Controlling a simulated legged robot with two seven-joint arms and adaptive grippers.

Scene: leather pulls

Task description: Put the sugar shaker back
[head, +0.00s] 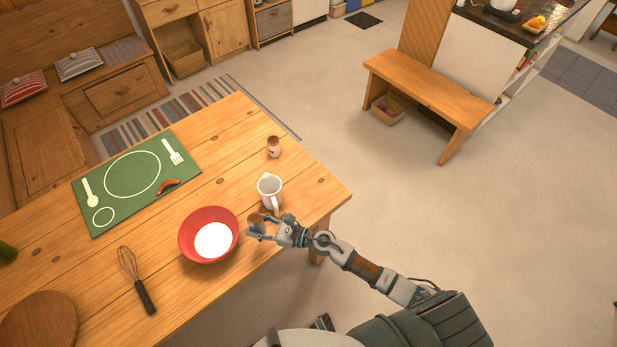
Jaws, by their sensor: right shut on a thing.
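My right gripper (262,229) is shut on a small brown-topped shaker (255,219), just right of the red bowl at the table's near right side. The fingers hide much of the held shaker, so its contents cannot be told. A second small shaker (273,148) with a brown top and pale lower part stands upright farther back, near the table's right edge. The red bowl (185,238) holds white powder or liquid. My left gripper is not in view.
A white jug (268,188) stands just behind my right gripper. A green mat (115,215) with printed cutlery carries a small reddish-brown thing (166,187). A whisk (136,278) and round board (40,325) lie left.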

